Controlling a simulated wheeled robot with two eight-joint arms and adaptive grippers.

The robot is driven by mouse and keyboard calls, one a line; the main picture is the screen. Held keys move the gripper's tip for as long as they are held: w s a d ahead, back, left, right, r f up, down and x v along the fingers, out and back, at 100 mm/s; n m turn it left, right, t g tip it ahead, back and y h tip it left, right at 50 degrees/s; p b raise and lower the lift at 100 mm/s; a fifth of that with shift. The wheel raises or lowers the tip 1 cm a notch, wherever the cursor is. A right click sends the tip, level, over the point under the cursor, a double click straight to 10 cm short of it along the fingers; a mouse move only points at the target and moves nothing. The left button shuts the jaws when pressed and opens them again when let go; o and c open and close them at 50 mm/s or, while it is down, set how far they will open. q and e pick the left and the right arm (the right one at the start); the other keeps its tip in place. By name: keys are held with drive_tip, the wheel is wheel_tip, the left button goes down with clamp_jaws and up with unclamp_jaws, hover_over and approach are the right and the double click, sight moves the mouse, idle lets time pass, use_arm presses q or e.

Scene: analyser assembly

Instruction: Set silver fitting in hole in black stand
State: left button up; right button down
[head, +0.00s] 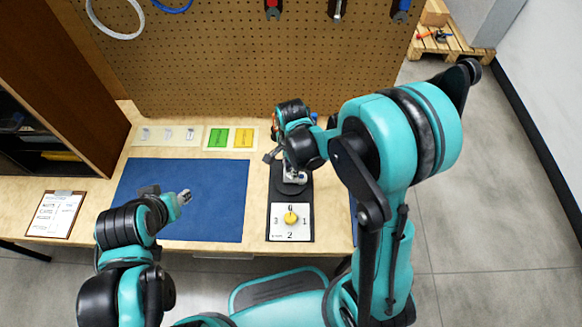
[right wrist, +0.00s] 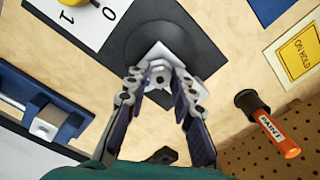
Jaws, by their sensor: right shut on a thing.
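The silver fitting (right wrist: 158,76) is between the fingertips of my right gripper (right wrist: 160,88) in the right wrist view. My right gripper (head: 293,176) is shut on it. The black stand (right wrist: 133,38) has a round, dark raised part just beyond the fitting. A pale square piece shows around the fitting there; I cannot tell whether it belongs to the fitting. In the head view the stand (head: 279,195) lies below my right gripper. The hole is hidden, and I cannot tell whether the fitting touches the stand. My left gripper (head: 184,197) is over the blue mat, its opening unclear.
A white dial card with a yellow knob (head: 291,217) is at the stand's near end. The blue mat (head: 215,210) is largely clear. A blue holder (right wrist: 70,122) and an orange paint marker (right wrist: 279,136) flank my right gripper. A pegboard (head: 240,70) stands behind.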

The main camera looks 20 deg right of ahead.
idle(0.7)
drive_tip(key=c, duration=0.6)
unclamp_jaws()
drive_tip(key=shift+c, duration=0.2)
drive_tip(key=shift+r+p, duration=2.5)
drive_tip(key=shift+r, duration=1)
